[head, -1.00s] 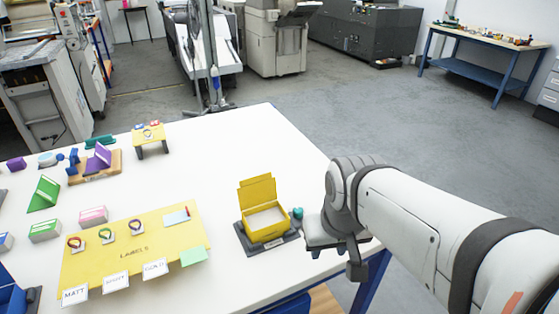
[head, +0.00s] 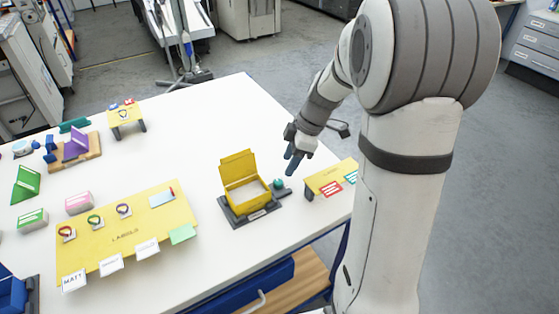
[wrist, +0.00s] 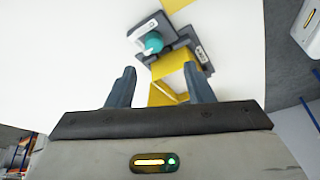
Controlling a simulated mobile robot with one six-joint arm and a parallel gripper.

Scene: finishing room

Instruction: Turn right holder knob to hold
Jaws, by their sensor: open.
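The yellow holder (head: 243,190) is an open box with its lid raised, on a dark grey base near the table's right side. A round teal knob (head: 279,184) sits on the base just right of the box. It also shows in the wrist view (wrist: 153,42), with a pale label plate beside it. My gripper (head: 294,162) is open and empty, pointing down above and just behind the knob in the head view. In the wrist view, the knob lies beyond the fingertips (wrist: 160,70), apart from both. The knob's label is too small to read.
A yellow stand with red cards (head: 331,180) is just right of the knob. A yellow labels board (head: 125,235) with rings and cards lies to the left. The white table (head: 200,130) is bare behind the holder.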

